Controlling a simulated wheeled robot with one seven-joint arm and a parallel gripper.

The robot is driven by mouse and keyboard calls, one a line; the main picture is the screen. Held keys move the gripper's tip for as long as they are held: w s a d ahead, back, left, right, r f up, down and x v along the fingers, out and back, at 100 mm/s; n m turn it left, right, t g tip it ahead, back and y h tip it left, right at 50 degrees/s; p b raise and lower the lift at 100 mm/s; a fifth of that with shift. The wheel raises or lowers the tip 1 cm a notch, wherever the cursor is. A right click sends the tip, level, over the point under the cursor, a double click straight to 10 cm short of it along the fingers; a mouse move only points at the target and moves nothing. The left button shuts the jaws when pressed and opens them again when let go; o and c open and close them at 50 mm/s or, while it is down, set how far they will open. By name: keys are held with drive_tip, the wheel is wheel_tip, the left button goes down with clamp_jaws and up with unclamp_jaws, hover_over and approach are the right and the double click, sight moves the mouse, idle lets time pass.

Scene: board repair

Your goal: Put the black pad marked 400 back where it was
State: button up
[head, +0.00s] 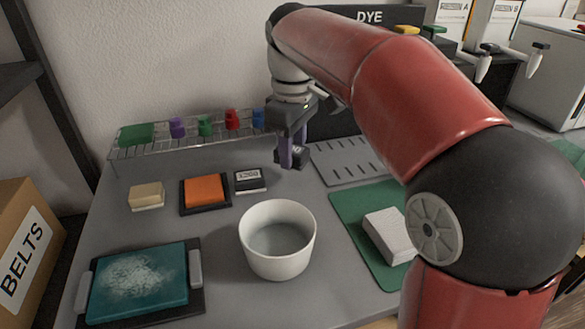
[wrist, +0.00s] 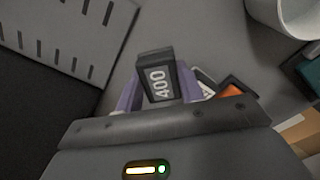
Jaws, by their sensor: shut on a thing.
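The black pad marked 400 (wrist: 157,80) is held between the purple fingers of my gripper (wrist: 160,95) in the wrist view, its white number facing the camera. In the head view my gripper (head: 291,152) is shut on the pad (head: 300,155), above the grey table behind the white bowl and left of the slotted plate. The pad looks held clear of the table. Another black pad with a white label (head: 250,181) lies on the table, left of my gripper; its marking is too small to read.
An orange pad in a dark tray (head: 205,193) and a cream block (head: 147,196) lie left. A wire rack (head: 185,145) with coloured items runs along the wall. A white bowl (head: 247,232), teal board (head: 138,282), slotted plate (head: 345,160) and green mat (head: 352,205) surround the middle.

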sight(293, 180)
wheel_tip(293, 180, down, 5)
drive_tip(key=b, duration=0.3)
drive_tip(key=shift+r+b, duration=0.1)
drive_tip(key=shift+b, duration=0.25)
drive_tip(key=shift+r, duration=0.2)
drive_tip(key=shift+f, duration=0.1)
drive_tip(key=o, duration=1.1)
drive_tip(key=shift+f, duration=0.1)
wheel_tip(293, 180, up, 12)
drive_tip(key=p, duration=0.3)
drive_tip(key=shift+r, duration=0.2)
